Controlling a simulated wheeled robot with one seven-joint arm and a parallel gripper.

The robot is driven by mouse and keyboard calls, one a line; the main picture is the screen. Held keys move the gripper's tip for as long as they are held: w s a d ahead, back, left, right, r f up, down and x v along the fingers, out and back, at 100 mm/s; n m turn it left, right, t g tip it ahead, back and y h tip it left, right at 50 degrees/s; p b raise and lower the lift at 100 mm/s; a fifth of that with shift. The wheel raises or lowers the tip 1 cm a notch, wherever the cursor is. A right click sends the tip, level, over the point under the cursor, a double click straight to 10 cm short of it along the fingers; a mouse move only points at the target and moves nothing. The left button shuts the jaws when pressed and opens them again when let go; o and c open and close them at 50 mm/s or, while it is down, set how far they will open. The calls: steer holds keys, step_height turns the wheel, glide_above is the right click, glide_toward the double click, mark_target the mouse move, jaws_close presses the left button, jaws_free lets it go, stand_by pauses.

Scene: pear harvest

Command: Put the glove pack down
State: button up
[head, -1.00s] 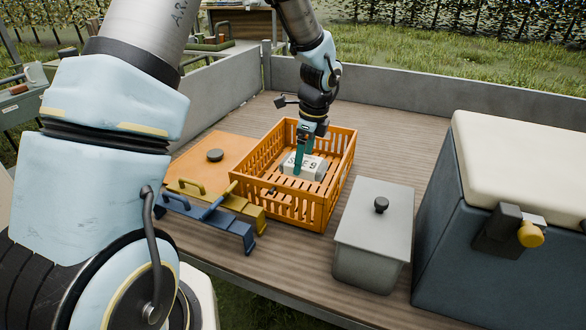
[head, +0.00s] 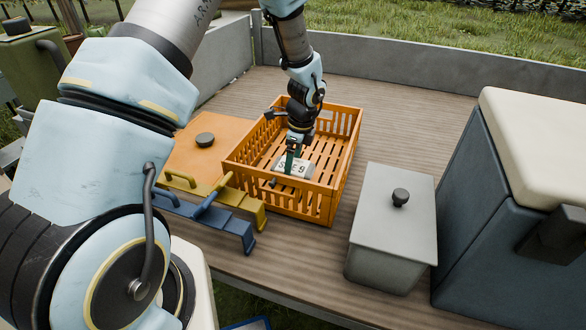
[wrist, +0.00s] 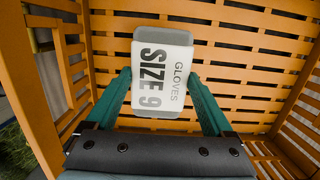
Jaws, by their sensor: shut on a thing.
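The glove pack (wrist: 160,75) is a grey block with a white label reading "GLOVES SIZE 9". In the head view the glove pack (head: 293,168) is inside the orange slatted crate (head: 333,207), toward its near part. My gripper (wrist: 163,88) has its two green fingers on either side of the pack and is shut on it. In the head view my gripper (head: 292,162) reaches down into the crate from above. The slatted crate floor shows behind the pack in the wrist view. I cannot tell whether the pack touches the floor.
A grey lidded box (head: 390,240) stands right of the crate, with a large dark cooler (head: 475,190) beyond it. An orange lidded box (head: 190,150) and yellow and blue handled tools (head: 215,215) are on the left. The wooden bed behind the crate is clear.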

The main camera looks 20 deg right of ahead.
mark_target(294, 165)
steer(key=shift+f, duration=1.5)
steer(key=shift+f, duration=0.1)
steer(key=shift+f, duration=0.1)
steer(key=o, duration=1.1)
